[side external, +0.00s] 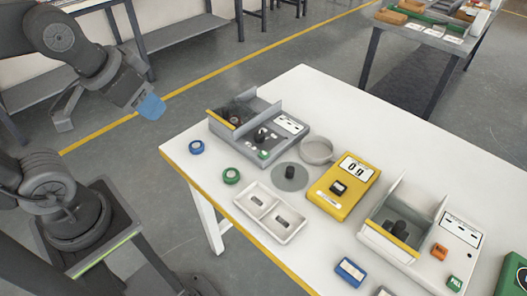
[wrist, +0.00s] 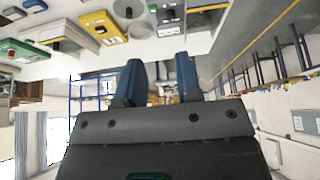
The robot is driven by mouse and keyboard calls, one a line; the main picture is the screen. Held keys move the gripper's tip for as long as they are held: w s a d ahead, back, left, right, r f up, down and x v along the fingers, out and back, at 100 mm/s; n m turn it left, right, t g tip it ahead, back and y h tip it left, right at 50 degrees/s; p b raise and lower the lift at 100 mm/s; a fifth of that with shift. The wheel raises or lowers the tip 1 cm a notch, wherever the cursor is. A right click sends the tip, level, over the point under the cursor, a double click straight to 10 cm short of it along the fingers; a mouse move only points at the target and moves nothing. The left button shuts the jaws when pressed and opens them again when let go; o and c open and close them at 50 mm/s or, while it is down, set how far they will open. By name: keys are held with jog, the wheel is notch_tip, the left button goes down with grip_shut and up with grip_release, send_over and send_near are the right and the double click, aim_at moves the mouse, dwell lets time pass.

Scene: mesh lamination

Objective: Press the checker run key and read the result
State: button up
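The left unit (side external: 246,140) has raised walls, a label panel (side external: 289,124) with dark marks, and a small green key (side external: 263,154). The right unit (side external: 388,243) has a panel (side external: 461,229) with dark marks, an orange key (side external: 439,251) and a green key (side external: 455,284) beside it. No result text is legible on either panel. My gripper (wrist: 160,82) is open and empty, its two blue fingers apart. In the side view it hangs left of the table, well clear of both units.
A yellow scale (side external: 330,199) reading "0 g" stands mid-table (side external: 315,85). Around it are a white two-part tray (side external: 290,232), a grey disc (side external: 276,180) with a black weight, and a round dish (side external: 316,149). Blue (side external: 196,147) and green (side external: 231,176) rolls lie near the left edge.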

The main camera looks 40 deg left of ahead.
grip_shut()
dwell(1.4)
